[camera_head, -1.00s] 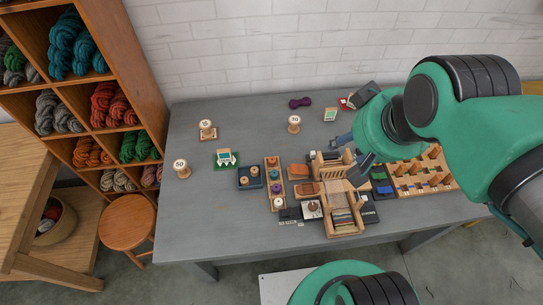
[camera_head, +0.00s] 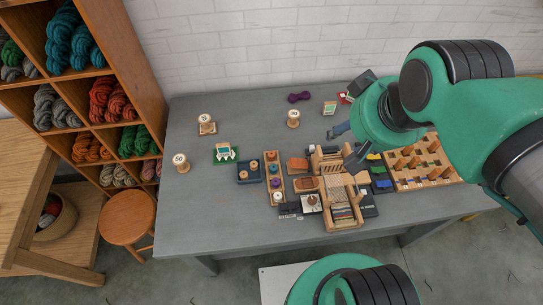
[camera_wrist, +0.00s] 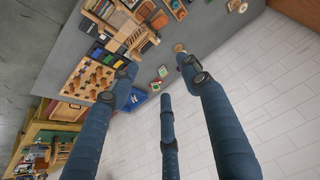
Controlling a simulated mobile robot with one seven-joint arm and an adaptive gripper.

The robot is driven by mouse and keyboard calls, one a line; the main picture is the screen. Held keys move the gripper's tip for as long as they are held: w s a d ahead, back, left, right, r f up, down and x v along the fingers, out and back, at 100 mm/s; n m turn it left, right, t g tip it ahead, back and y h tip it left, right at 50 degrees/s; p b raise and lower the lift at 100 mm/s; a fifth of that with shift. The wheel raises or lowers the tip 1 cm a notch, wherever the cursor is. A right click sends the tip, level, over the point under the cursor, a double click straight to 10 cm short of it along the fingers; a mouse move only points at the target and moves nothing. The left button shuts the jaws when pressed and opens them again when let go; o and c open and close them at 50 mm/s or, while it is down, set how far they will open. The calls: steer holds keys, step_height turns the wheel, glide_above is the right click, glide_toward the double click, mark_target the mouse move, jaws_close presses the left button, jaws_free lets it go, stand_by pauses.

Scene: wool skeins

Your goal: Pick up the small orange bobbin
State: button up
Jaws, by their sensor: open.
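Small orange-toned bobbins show in the head view. One (camera_head: 270,155) sits at the far end of a narrow wooden rack (camera_head: 282,203), in a row with teal, purple and white ones. Two more (camera_head: 243,174) lie in a dark blue tray (camera_head: 240,180) left of the rack; their exact shades are hard to tell. My gripper (camera_head: 347,144) is open and empty, above the right half of the table and well right of the rack and tray. In the wrist view my gripper (camera_wrist: 158,78) has its blue fingers spread, with nothing between them.
A small wooden loom (camera_head: 343,213) stands between rack and gripper. A pegboard (camera_head: 404,184) lies at the right. Numbered spools (camera_head: 293,118) and a purple skein (camera_head: 299,97) are behind. A brick wall borders the back. The grey table (camera_head: 190,225) is clear at front left.

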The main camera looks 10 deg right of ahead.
steer(key=w+a+f+g, duration=0.1)
steer(key=w+f, duration=0.1)
steer(key=w, duration=0.4)
steer(key=w+a+f+g, duration=0.1)
steer(key=w+a+f, duration=0.1)
steer(key=w, duration=0.3)
steer(key=m+g+p, duration=0.2)
steer(key=m+g, duration=0.1)
steer(key=g, duration=0.1)
glide_above(272, 154)
step_height(272, 154, down, 30)
steer(key=shift+s+a, duration=0.1)
steer(key=shift+a, duration=0.05)
steer(key=shift+f+b, duration=0.5)
steer(key=shift+f, duration=3.8)
steer(key=shift+f, duration=0.1)
